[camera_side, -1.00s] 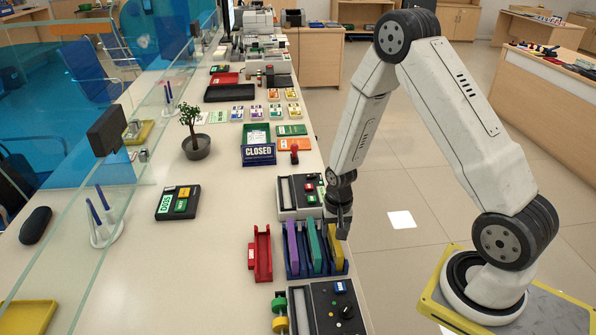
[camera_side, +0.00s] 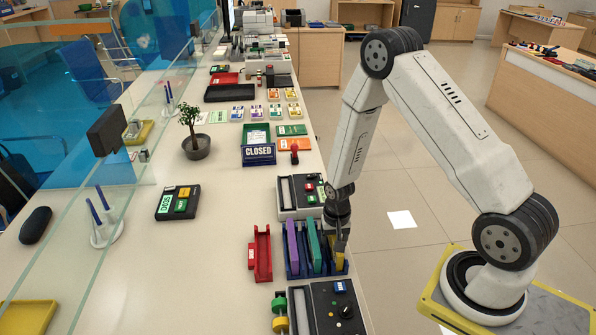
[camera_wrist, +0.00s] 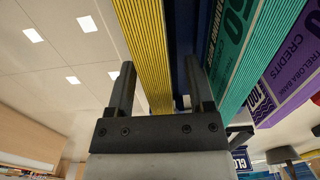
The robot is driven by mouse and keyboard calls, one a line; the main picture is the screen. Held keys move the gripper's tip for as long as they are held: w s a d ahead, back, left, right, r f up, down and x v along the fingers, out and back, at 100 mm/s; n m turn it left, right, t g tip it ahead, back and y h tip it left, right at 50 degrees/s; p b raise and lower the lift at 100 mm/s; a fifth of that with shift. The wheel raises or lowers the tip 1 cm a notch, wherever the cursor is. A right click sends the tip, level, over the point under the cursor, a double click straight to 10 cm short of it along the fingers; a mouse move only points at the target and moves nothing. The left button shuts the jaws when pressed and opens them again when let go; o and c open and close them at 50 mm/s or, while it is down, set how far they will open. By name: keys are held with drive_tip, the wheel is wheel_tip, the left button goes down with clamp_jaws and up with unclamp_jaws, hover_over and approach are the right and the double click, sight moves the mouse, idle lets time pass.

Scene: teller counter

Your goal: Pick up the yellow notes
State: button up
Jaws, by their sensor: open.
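The yellow notes (camera_wrist: 145,45) stand on edge in a blue rack (camera_side: 292,272), in its rightmost slot in the side view. My gripper (camera_wrist: 160,85) is open, with one finger on each side of the yellow stack in the wrist view. In the side view my gripper (camera_side: 341,240) is down at the rack and hides much of the yellow notes (camera_side: 340,258). I cannot tell whether the fingers touch the stack.
Teal notes (camera_side: 314,246) and purple notes (camera_side: 292,246) stand in the same rack. A red tray (camera_side: 262,255) is to its left. A dark device (camera_side: 335,305) is in front, and another device (camera_side: 288,193) behind. The counter further left has free room.

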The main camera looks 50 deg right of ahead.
clamp_jaws()
drive_tip(key=shift+r, duration=0.1)
drive_tip(key=shift+r, duration=4.95)
drive_tip(key=shift+w, duration=0.1)
